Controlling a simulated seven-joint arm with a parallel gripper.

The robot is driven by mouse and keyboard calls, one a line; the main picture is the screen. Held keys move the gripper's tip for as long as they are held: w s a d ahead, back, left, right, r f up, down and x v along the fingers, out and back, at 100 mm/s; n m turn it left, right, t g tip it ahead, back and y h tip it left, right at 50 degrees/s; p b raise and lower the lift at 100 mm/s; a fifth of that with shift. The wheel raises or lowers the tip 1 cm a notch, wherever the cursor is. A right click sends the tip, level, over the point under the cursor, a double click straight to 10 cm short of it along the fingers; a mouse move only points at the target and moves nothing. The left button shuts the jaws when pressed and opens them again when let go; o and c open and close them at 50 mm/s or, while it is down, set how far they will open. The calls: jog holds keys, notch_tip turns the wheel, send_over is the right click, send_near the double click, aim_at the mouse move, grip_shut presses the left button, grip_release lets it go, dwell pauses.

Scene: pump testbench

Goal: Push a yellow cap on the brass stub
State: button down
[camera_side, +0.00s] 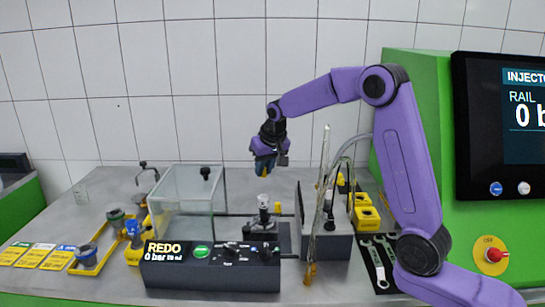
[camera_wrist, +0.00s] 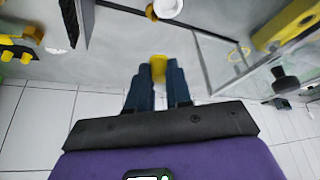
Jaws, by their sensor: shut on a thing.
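My gripper (camera_wrist: 156,82) has its blue fingers closed on a yellow cap (camera_wrist: 158,66), which shows between the fingertips in the wrist view. In the side view my gripper (camera_side: 264,168) hangs high above the bench with the fingers downward; the cap is hardly visible there. Below it stands a dark metal fixture holding a part with a white top (camera_side: 263,199). The white round top also shows at the upper edge of the wrist view (camera_wrist: 169,8), apart from the cap. A small yellowish piece (camera_side: 278,208) sits beside the part; I cannot tell whether it is the brass stub.
A clear box (camera_side: 185,195) stands left of the fixture, behind the black control unit (camera_side: 212,270). A dark upright panel (camera_side: 301,205) and thin lines (camera_side: 325,190) stand to the right. Yellow bins (camera_side: 366,218) and wrenches (camera_side: 380,262) lie farther right.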

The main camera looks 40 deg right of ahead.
jog(key=shift+f, duration=3.1)
jog(key=shift+f, duration=0.6)
